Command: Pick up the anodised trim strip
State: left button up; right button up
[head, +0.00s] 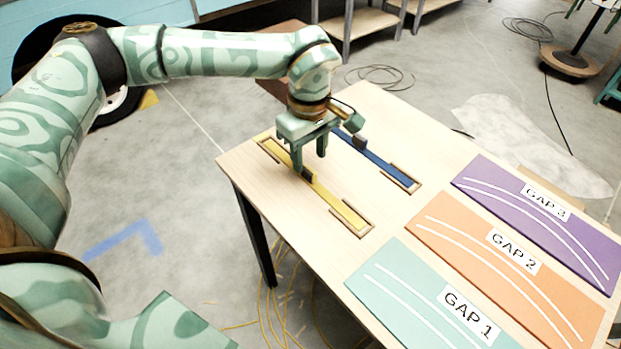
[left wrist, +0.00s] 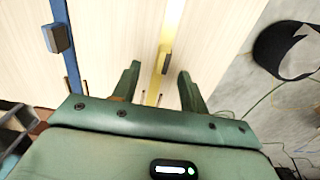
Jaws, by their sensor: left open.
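Two long thin strips with small grey grip blocks lie on the light wooden table: a yellow one (head: 335,205) and a blue one (head: 378,163). The frames do not make clear which is the anodised trim strip. My left gripper (head: 309,162) is open and points down over the yellow strip, close to its grip block (head: 307,174). In the left wrist view the yellow strip (left wrist: 159,88) runs between the two open fingers, with its block just beyond the fingertips. The blue strip (left wrist: 63,60) lies off to the left there. My right gripper is out of view.
Wooden end brackets (head: 352,222) frame the strips. Three panels labelled GAP 1 (head: 400,290), GAP 2 (head: 470,235) and GAP 3 (head: 500,180) lie at the table's right. Bare tabletop lies between the strips and panels. Cables lie on the floor.

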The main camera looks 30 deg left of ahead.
aim_at(309, 170)
pick_arm(q)
jog(key=f, duration=0.1)
jog(key=f+b, duration=0.1)
jog(key=f, duration=0.1)
jog(key=f+b, duration=0.1)
jog(key=shift+s+f, duration=0.25)
jog(key=shift+w+f, duration=0.1)
jog(key=shift+f, duration=0.2)
jog(key=shift+r, duration=0.15)
grip_shut()
